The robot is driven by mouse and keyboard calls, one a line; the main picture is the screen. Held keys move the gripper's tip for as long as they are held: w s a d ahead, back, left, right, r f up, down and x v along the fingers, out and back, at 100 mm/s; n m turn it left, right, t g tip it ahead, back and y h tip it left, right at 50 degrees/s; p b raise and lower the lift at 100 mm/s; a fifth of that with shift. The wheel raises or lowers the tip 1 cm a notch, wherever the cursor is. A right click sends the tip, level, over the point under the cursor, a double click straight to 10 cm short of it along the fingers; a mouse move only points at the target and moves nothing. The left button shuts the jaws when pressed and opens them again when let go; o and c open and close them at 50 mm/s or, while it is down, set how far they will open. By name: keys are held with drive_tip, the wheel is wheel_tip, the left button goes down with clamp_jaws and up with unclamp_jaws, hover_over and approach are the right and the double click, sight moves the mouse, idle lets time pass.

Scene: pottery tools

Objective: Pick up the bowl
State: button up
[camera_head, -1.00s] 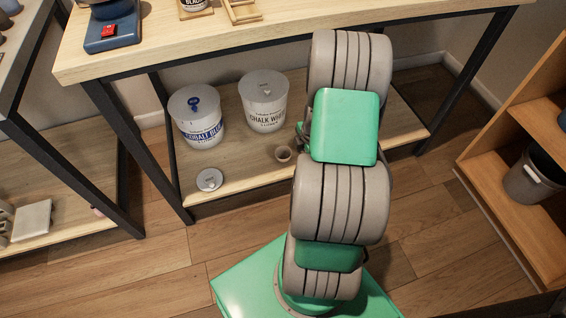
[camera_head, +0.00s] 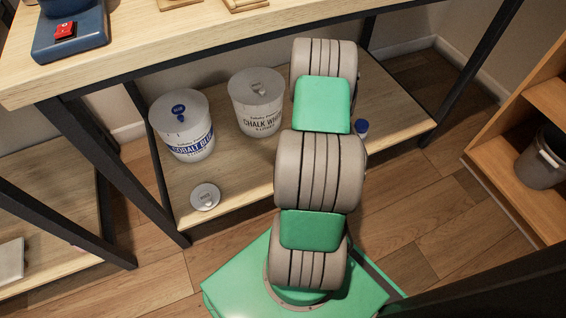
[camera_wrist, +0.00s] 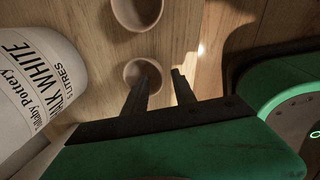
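Two small round brown vessels, bowl-like, show in the wrist view on the wooden shelf. One bowl (camera_wrist: 146,70) is just beyond my left finger, which overlaps its near rim. The other bowl (camera_wrist: 137,10) is farther up and cut by the top edge. I cannot tell which one the task means. My gripper (camera_wrist: 160,80) is open with nothing between its fingers; the nearer bowl lies toward its left finger. In the head view neither bowl shows, and my gripper is hidden behind my arm.
The chalk white bucket (camera_head: 257,103) stands on the lower shelf (camera_head: 236,178), close to my gripper's left in the wrist view (camera_wrist: 35,85). A cobalt blue bucket (camera_head: 183,127), a grey lid-like disc (camera_head: 205,197) and a small blue-topped item (camera_head: 361,128) share the shelf. The tabletop (camera_head: 150,45) overhangs it.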

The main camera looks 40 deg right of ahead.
drive_tip(key=b+x, duration=0.1)
drive_tip(key=x, duration=0.3)
drive_tip(key=shift+a+f+b, duration=0.1)
drive_tip(key=shift+f+b, duration=0.05)
drive_tip(key=shift+b, duration=0.25)
clamp_jaws()
